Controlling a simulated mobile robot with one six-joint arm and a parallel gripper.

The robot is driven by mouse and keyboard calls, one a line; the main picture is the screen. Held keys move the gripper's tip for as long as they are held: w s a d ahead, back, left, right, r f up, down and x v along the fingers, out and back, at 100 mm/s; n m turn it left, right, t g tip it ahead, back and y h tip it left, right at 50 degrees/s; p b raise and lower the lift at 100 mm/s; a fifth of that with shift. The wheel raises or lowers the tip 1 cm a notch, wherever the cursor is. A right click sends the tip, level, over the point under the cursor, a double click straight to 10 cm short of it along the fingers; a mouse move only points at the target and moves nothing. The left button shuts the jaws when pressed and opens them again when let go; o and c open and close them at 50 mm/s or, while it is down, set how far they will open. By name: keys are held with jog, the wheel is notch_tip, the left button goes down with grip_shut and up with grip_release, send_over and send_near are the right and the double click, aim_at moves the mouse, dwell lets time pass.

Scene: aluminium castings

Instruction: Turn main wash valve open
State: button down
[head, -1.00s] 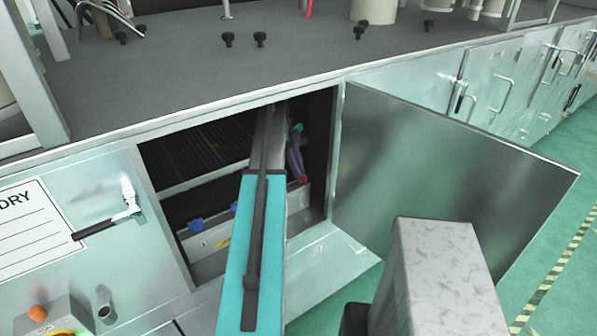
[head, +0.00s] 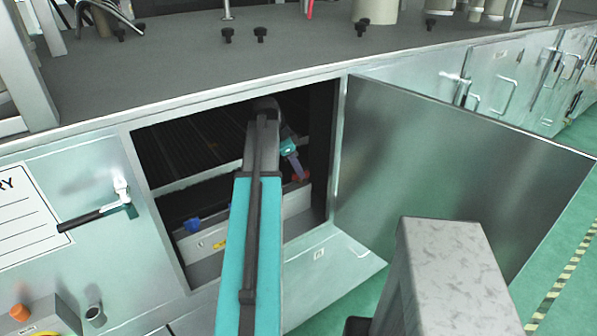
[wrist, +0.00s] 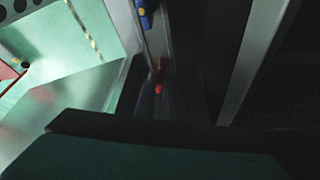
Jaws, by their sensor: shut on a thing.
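My arm reaches into the open cabinet (head: 262,237). My gripper (head: 297,167) is deep inside at the right and partly hidden by shadow. It is shut on a small red handle (head: 303,177), which I take to be the main wash valve. In the wrist view the red handle (wrist: 160,66) shows small and dim, at the end of the dark gripper fingers (wrist: 156,82). No label is readable, and the exact contact between fingers and handle is too dark to make out.
A blue handle (head: 192,226) and a yellow mark (head: 220,244) are on the low pipe or ledge left of my arm. The cabinet door (head: 450,170) stands open to the right. The cabinet frame (head: 160,215) surrounds my arm closely.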

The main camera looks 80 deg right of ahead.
jog(key=shift+s+a+n+t+h+b, duration=0.1)
jog(key=shift+n+t+h+b, duration=0.2)
jog(key=shift+n, duration=0.65)
jog(key=shift+a+n+t+h, duration=0.1)
jog(key=shift+n+h, duration=0.3)
jog(key=shift+n, duration=0.55)
jog(key=shift+d, duration=0.1)
jog(key=c, duration=1.8)
grip_release()
jog(key=shift+c, duration=0.2)
jog(key=b+v, duration=0.2)
jog(key=v, duration=0.5)
jog(key=shift+r, duration=0.25)
